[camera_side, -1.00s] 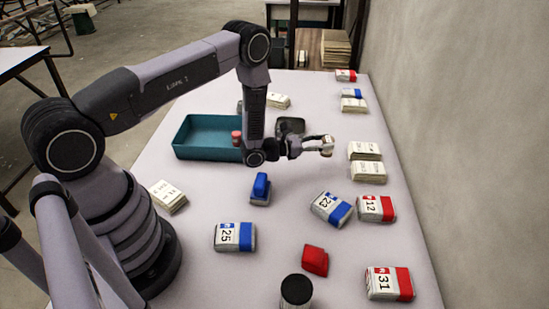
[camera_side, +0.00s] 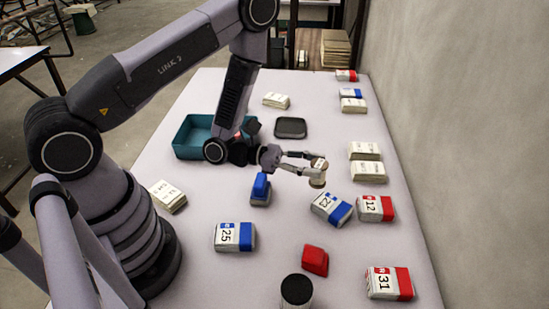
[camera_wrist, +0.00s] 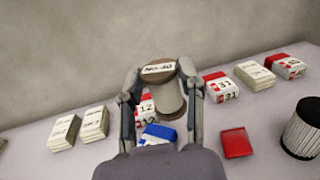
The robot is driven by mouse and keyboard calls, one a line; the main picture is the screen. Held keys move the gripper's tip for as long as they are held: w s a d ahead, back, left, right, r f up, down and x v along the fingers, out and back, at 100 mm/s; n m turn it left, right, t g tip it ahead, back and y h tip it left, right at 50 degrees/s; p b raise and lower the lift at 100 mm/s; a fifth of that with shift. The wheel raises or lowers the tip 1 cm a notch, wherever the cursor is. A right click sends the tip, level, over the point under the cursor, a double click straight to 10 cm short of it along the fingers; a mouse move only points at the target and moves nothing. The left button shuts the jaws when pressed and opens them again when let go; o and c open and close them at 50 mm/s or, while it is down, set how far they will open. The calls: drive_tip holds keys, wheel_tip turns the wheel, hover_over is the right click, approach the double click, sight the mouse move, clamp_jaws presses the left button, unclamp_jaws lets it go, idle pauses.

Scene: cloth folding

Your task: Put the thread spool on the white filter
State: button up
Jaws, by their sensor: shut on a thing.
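The thread spool (camera_side: 317,178) is a beige, waisted reel with a "No-40" label on top, and it also shows in the wrist view (camera_wrist: 170,97). My gripper (camera_side: 315,166) is shut on it and holds it roughly upright above the table. In the wrist view my gripper (camera_wrist: 163,88) has one finger on each side of the spool. The white filter (camera_side: 296,292) is a pleated cylinder with a black top, standing at the near edge of the side view. It appears at the far right of the wrist view (camera_wrist: 303,131), apart from the spool.
A block numbered 23 (camera_side: 331,209), a red block (camera_side: 315,261) and a block numbered 31 (camera_side: 389,284) lie near the filter. A blue block (camera_side: 260,188) is left of the spool. A teal bin (camera_side: 190,136) and a dark tray (camera_side: 290,128) are farther back.

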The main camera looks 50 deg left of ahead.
drive_tip(key=s+d+r+m+g+h, duration=0.1)
drive_tip(key=s+d+m+g+h, duration=0.25)
drive_tip(key=s+d+g, duration=0.3)
drive_tip(key=m+g, duration=0.6)
drive_tip(key=g, duration=0.1)
hover_over(293, 281)
drive_tip(key=shift+y, duration=0.45)
wheel_tip(293, 281, down, 6)
drive_tip(key=shift+r, duration=0.1)
drive_tip(key=shift+f, duration=0.35)
drive_tip(key=shift+f, duration=0.1)
drive_tip(key=o, duration=1)
